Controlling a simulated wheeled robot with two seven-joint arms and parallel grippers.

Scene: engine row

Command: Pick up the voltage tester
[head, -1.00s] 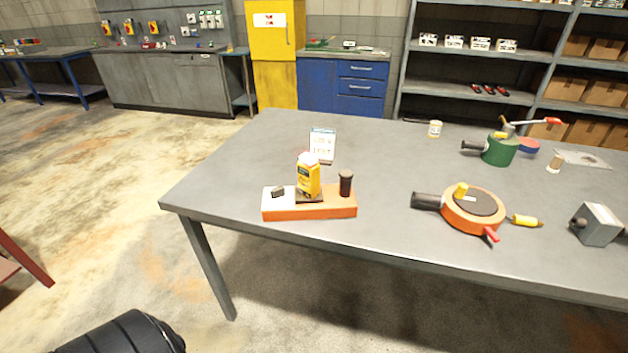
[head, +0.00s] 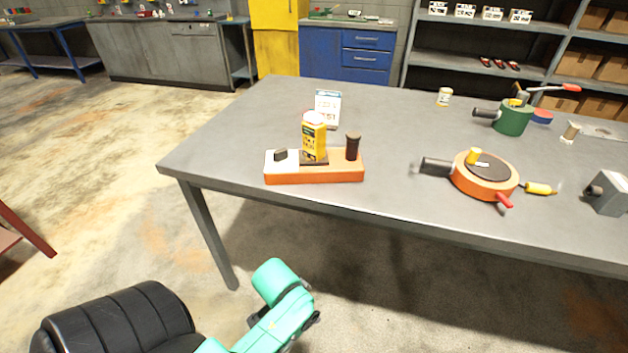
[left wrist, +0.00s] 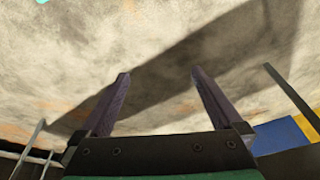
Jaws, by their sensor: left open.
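A yellow boxy device with dark markings (head: 313,140), which looks like the voltage tester, stands upright on an orange and white block (head: 315,175) near the table's front left edge. I cannot confirm its identity at this size. My left arm, black and teal, shows low in the head view, in front of the table and below its top. My left gripper (left wrist: 158,75) shows in the left wrist view with its two fingers apart and nothing between them; floor lies beyond. My right gripper is in neither view.
On the grey table (head: 225,150), a dark cylinder (head: 352,147) stands on the block beside the device, and a white card (head: 328,105) stands behind. An orange round device (head: 484,184), yellow-handled item (head: 539,188) and green device (head: 512,118) lie right. Table's left part is clear.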

